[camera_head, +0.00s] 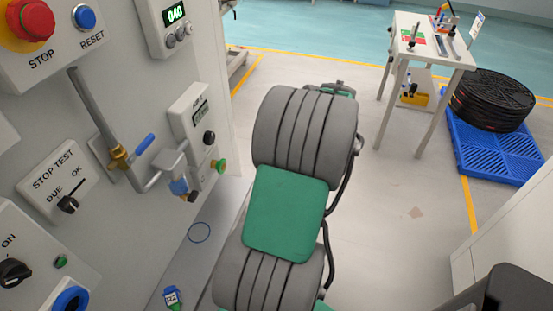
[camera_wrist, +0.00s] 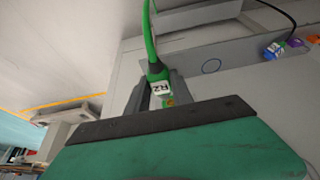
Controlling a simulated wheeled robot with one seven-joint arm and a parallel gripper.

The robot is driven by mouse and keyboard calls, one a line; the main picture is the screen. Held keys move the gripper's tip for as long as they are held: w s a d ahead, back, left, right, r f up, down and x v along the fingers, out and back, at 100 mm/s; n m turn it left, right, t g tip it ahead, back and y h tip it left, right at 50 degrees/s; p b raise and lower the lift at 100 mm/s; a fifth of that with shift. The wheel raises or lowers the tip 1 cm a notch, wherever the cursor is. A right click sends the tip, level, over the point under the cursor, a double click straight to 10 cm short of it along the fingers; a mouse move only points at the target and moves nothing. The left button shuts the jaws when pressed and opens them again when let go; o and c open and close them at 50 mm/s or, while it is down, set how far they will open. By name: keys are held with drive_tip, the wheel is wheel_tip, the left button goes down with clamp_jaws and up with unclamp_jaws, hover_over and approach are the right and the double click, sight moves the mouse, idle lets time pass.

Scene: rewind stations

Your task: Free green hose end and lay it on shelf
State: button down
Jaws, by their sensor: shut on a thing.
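The green hose end (camera_wrist: 158,72), with a white R2 label, shows in the wrist view between the fingers of my gripper (camera_wrist: 160,93). My gripper is shut on it, and the green hose runs up out of the frame from there. The light grey shelf (camera_head: 222,207), with a blue circle (camera_head: 199,232) drawn on it, runs along the foot of the panel. The shelf (camera_wrist: 236,62) and circle (camera_wrist: 211,66) also show in the wrist view, beyond the hose end. In the head view my arm hides my gripper and the held hose end.
A labelled connector (camera_head: 172,298) is near the shelf's front part. The panel at left carries a bent pipe with a blue-handled valve (camera_head: 143,144), which juts out. A side table (camera_head: 432,47) and a blue pallet with black coils (camera_head: 492,100) stand farther back. Open floor lies right of my arm.

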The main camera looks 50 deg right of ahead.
drive_tip(key=shift+s+d, duration=0.2)
drive_tip(key=shift+s, duration=0.35)
drive_tip(key=shift+s+d, duration=0.2)
drive_tip(key=shift+s, duration=0.35)
drive_tip(key=shift+s+d+f+b, duration=0.15)
drive_tip(key=shift+s+d, duration=0.2)
drive_tip(key=shift+s, duration=0.55)
drive_tip(key=shift+s+d+r+b, duration=0.1)
drive_tip(key=shift+s+d+b, duration=0.15)
drive_tip(key=shift+s, duration=0.7)
drive_tip(key=shift+s+d+f+b, duration=0.1)
drive_tip(key=shift+s+d, duration=0.3)
drive_tip(key=shift+s, duration=0.5)
